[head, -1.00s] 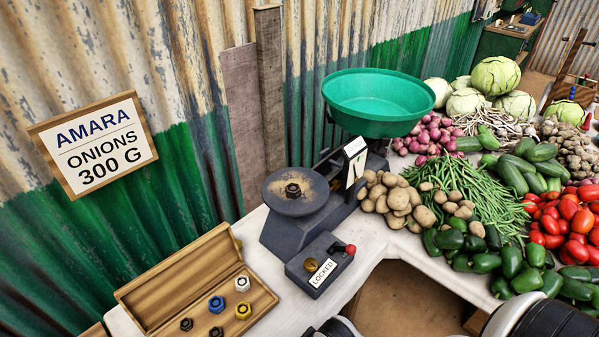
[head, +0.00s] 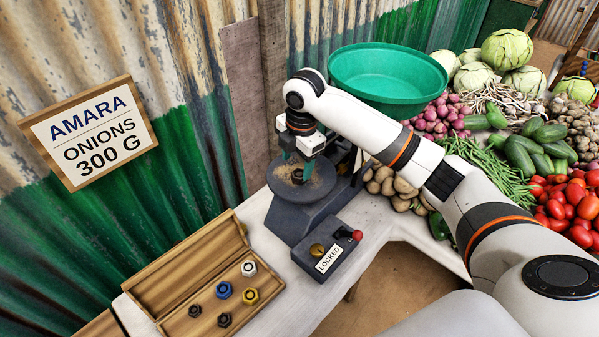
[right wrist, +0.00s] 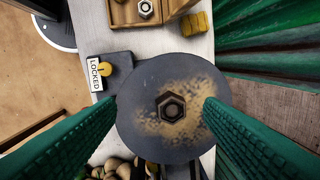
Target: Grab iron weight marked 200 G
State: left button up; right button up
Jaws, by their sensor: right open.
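A dark hexagonal iron weight (head: 297,176) stands on the round dusty plate (head: 318,188) of the scale. The right wrist view shows the weight (right wrist: 171,106) from above, near the middle of the plate (right wrist: 150,135); no marking on it can be read. My right gripper (head: 296,166) points down over the plate with green fingers. In the right wrist view its fingers (right wrist: 163,104) are apart, one on each side of the weight, with gaps between. My left gripper is not in view.
A wooden box (head: 180,318) holds several hexagonal weights: white (head: 249,268), blue (head: 224,290), yellow (head: 250,296) and dark ones. A box labelled LOCKED (head: 330,259) sits before the scale. A green pan (head: 388,80) and vegetables lie to the right. A sign (head: 90,133) reads AMARA ONIONS 300 G.

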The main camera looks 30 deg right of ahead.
jog(key=w+d+r, duration=0.1)
jog(key=d+r, duration=0.2)
jog(key=r, duration=0.1)
jog(key=p, duration=0.2)
send_over(300, 173)
jog(key=s, duration=0.1)
jog(key=shift+n, duration=0.4)
jog(key=f, duration=0.4)
jog(key=d+f, duration=0.1)
jog(key=shift+f, duration=0.4)
jog(key=f, duration=0.1)
jog(key=f+p, duration=0.1)
jog(key=a+f, duration=0.1)
jog(key=f, duration=0.1)
jog(key=shift+w, duration=0.3)
jog(key=shift+f, duration=0.6)
jog(key=shift+w, duration=0.1)
jog(key=c, duration=1.2)
